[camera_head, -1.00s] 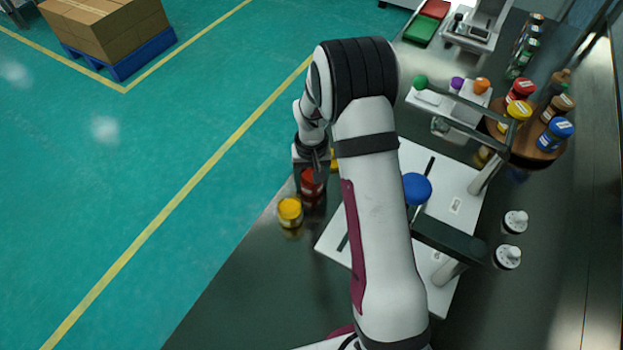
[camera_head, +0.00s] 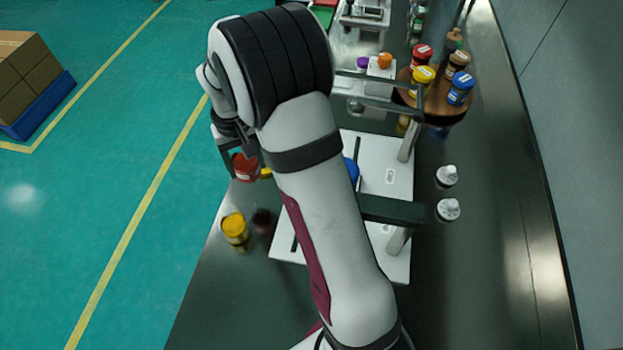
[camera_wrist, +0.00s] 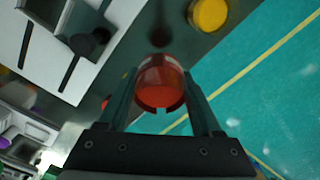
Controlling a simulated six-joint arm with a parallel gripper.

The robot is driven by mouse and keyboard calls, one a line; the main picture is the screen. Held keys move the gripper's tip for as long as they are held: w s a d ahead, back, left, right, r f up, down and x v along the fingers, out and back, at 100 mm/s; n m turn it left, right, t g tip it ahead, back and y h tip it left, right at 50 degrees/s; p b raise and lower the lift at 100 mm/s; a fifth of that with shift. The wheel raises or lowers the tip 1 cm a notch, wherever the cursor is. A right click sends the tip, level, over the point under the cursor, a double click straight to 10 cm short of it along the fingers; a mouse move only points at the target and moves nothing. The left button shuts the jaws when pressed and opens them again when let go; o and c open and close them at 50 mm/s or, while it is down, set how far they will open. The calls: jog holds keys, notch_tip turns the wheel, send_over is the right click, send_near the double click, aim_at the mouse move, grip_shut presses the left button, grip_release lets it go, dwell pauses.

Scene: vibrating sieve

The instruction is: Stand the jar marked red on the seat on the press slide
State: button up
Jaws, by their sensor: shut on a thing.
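The red jar (camera_head: 245,168) is held between the two fingers of my gripper (camera_head: 243,158), above the table near its left edge. In the wrist view the red jar (camera_wrist: 161,88) sits between the fingertips of my gripper (camera_wrist: 160,78), clear of the table, with a dark patch below it. The press has a white base plate (camera_head: 375,250) with dark slots. Its blue knob (camera_head: 352,170) is partly hidden by my arm. In the wrist view a dark part (camera_wrist: 88,42) stands by the slots; I cannot tell whether it is the seat.
A yellow-lidded jar (camera_head: 236,230) stands on the table left of the plate. A round wooden stand (camera_head: 440,107) holds several lidded jars at the back. Two white-topped knobs (camera_head: 447,210) are right of the press. The table front is clear.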

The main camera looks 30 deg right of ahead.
jog(key=s+d+r, duration=0.3)
jog(key=s+d, duration=1.7)
jog(key=d, duration=0.3)
jog(key=w+a+f, duration=0.1)
jog(key=w+f, duration=0.1)
jog(key=w, duration=0.1)
jog(key=w+a+f, duration=0.2)
jog(key=w, duration=0.1)
jog(key=w+a+f, duration=0.1)
jog(key=w+f, duration=0.1)
jog(key=w, duration=0.1)
jog(key=shift+w+a+f, duration=0.2)
jog(key=shift+w+f, duration=0.1)
jog(key=shift+w, duration=0.05)
notch_tip(320, 180, down, 3)
jog(key=shift+f, duration=0.1)
jog(key=shift+w+f, duration=0.1)
jog(key=shift+f, duration=0.2)
jog(key=o, duration=1.4)
jog(key=shift+f, duration=0.15)
jog(key=shift+c, duration=0.2)
notch_tip(320, 180, up, 12)
jog(key=shift+r, duration=0.2)
